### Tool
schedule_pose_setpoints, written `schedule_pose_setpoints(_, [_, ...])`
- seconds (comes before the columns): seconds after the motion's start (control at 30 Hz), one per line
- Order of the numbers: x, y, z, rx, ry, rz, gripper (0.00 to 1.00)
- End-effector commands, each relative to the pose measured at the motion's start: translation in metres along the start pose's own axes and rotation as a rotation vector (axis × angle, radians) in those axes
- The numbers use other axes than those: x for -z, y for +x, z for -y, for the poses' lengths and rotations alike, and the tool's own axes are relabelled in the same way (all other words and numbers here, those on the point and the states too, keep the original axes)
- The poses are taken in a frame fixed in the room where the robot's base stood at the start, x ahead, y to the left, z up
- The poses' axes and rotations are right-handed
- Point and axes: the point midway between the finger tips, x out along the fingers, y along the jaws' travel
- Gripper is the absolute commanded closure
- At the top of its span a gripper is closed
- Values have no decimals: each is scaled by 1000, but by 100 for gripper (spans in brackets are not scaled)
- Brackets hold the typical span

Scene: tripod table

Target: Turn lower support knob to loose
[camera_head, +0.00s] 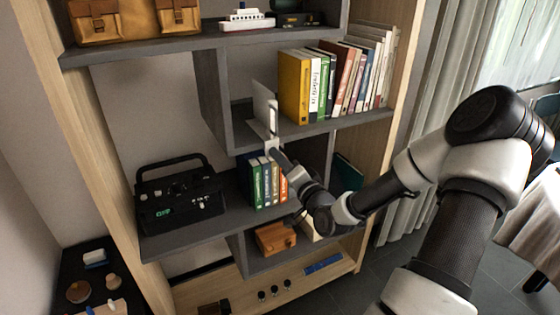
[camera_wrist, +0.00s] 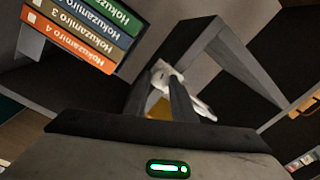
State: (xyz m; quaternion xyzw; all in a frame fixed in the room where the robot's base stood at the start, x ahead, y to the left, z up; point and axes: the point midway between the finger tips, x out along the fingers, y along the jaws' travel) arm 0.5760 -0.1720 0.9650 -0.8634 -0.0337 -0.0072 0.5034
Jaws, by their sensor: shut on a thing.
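A thin white upright stand (camera_head: 264,108) stands at the front edge of the middle shelf, left of a row of books. A small pale knob (camera_wrist: 162,72) shows at my fingertips in the wrist view, low on this stand. My gripper (camera_head: 272,150) reaches up to it from below right. In the wrist view my gripper (camera_wrist: 164,82) is shut on the knob, and its fingers hide part of it. A white part of the stand (camera_wrist: 202,108) shows behind the fingers. The knob's turn angle and any marking cannot be read.
Several books (camera_head: 335,80) stand right of the white stand. Small books (camera_head: 265,182) stand on the shelf just below my gripper, close to my wrist. A black toolbox (camera_head: 180,198) sits to their left. A wooden box (camera_head: 275,238) is lower down.

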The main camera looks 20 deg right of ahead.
Motion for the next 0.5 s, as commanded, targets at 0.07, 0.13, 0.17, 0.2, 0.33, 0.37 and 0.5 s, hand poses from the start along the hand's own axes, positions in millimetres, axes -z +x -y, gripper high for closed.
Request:
schedule_pose_setpoints(0.07, [0, 0, -1, -2, -7, 0, 99])
schedule_pose_setpoints(0.13, [0, 0, -1, -2, -8, 1, 99])
schedule_pose_setpoints(0.17, [0, 0, -1, -2, -8, 1, 99])
schedule_pose_setpoints(0.2, [0, 0, -1, -1, -8, 1, 99])
schedule_pose_setpoints(0.33, [0, 0, -1, -1, -8, 1, 99])
schedule_pose_setpoints(0.37, [0, 0, -1, -1, -8, 1, 99])
schedule_pose_setpoints(0.5, [0, 0, 0, -1, -7, 1, 60])
